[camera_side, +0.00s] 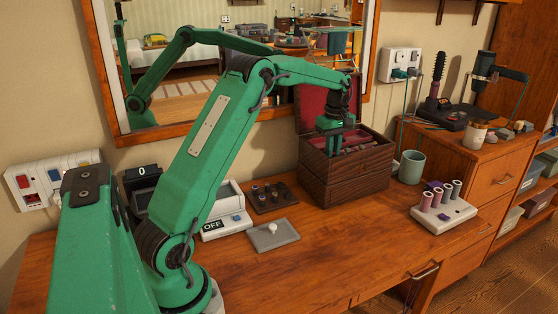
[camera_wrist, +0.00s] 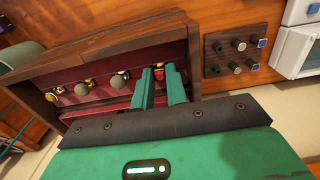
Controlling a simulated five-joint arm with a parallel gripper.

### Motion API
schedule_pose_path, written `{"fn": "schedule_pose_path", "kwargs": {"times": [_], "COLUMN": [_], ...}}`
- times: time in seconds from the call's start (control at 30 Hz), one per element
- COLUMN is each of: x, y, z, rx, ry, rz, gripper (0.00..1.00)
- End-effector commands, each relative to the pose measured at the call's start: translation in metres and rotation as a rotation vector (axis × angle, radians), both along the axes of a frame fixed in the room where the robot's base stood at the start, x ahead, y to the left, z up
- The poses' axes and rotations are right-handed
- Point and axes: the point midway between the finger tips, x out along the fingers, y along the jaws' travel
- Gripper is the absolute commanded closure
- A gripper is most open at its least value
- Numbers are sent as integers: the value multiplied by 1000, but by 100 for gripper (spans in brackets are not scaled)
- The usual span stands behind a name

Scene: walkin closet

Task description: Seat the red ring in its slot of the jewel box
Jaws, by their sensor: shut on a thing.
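The jewel box (camera_side: 345,185) is dark wood with a red lining, and its lid stands open against the wall side. In the wrist view its wooden rim (camera_wrist: 110,45) frames a row of several rings in the red insert. My gripper (camera_side: 336,128) reaches down into the box. In the wrist view my gripper (camera_wrist: 165,72) is shut on the red ring (camera_wrist: 159,69), of which only a small red and pale part shows at the fingertips. It is at the right end of the row, near the box's side wall. The fingers hide its lower part and the slot.
A dark peg block (camera_side: 270,197) and a grey plate with a white knob (camera_side: 272,229) lie left of the box. A teal cup (camera_side: 412,167) and a white holder with tubes (camera_side: 443,212) stand to the right. The table front is clear.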

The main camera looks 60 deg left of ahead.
Motion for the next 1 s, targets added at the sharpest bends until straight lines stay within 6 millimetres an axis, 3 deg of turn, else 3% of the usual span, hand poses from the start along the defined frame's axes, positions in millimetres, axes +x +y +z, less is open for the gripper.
{"fn": "schedule_pose_path", "kwargs": {"times": [0.03,0.07,0.2,0.67,1.0], "x": [0,0,0,0,1], "y": [0,0,0,0,0], "z": [-1,-1,-1,7,46], "rx": [0,0,0,0,1], "ry": [0,0,0,-1,-3], "rz": [0,0,0,0,0], "gripper": [100,84,60,60,60]}}
